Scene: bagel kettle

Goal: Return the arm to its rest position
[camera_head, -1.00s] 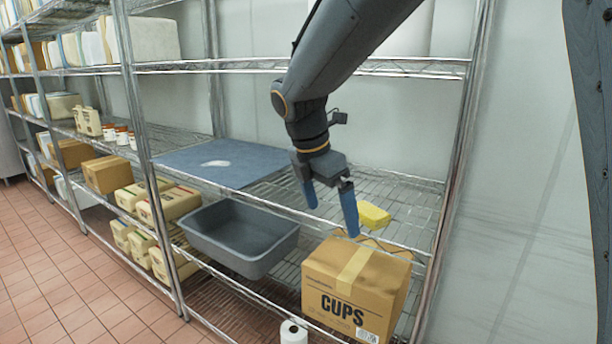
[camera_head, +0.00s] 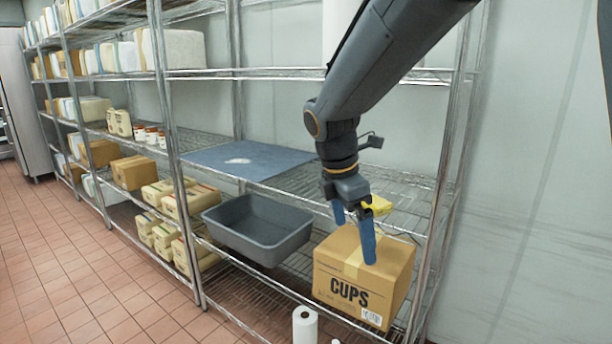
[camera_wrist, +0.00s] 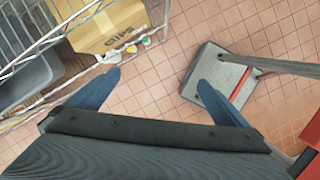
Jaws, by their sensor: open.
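My gripper (camera_head: 354,232) hangs from my arm in front of the wire shelving, with its two blue fingers pointing down. It is open, and nothing shows between the fingers.
A grey tub (camera_head: 258,236) stands on the shelf left of the box. A blue mat (camera_head: 215,158) lies on the shelf above. A white roll (camera_head: 305,326) stands low in front. The wrist view shows a grey flat object with a handle (camera_wrist: 205,88) on the floor. Open floor lies left.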

